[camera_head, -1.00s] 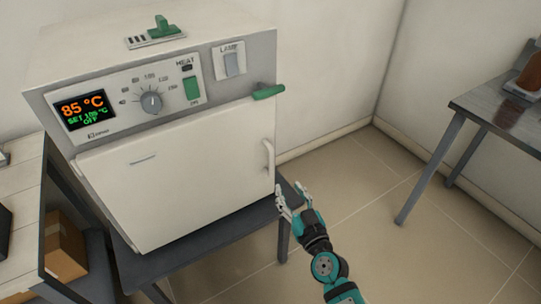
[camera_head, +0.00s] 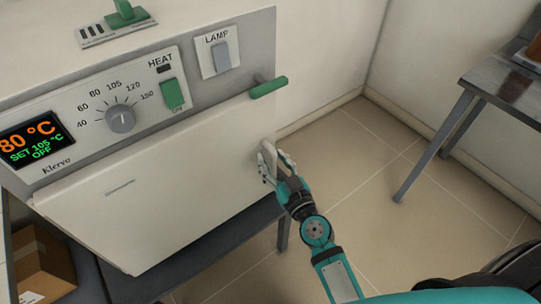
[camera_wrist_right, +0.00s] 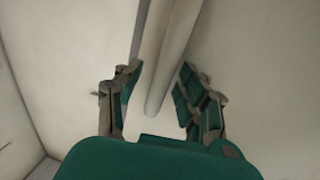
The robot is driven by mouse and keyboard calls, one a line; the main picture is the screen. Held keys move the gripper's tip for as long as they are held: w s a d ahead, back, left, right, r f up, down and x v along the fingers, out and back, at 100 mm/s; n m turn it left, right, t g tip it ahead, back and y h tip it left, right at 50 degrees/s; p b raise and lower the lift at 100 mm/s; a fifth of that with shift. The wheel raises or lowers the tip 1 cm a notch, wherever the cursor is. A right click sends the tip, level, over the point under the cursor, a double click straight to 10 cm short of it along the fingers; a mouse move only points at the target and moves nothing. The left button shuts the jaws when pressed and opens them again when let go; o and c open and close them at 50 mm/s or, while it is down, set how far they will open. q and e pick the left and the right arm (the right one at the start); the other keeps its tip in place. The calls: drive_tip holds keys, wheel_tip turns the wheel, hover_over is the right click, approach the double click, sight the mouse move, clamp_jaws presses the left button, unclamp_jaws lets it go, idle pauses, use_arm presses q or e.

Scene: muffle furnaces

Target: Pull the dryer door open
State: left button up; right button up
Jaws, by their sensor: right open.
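The dryer door (camera_head: 170,190) is the white front panel of the dryer, and it looks closed. Its pale vertical handle (camera_head: 268,155) is at the door's right edge, partly hidden by my gripper. My right gripper (camera_head: 272,166) is at this handle, open. In the right wrist view the handle bar (camera_wrist_right: 167,60) reaches down between the two spread fingers (camera_wrist_right: 157,100), with visible gaps at its sides. My left gripper is not in view.
A green lever (camera_head: 268,87) sticks out above the door's right corner. The control panel has a knob (camera_head: 121,118) and a display (camera_head: 30,138) reading 80 °C. A metal table (camera_head: 500,90) stands at the right. Tiled floor between is clear.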

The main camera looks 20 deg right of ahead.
clamp_jaws()
idle(0.7)
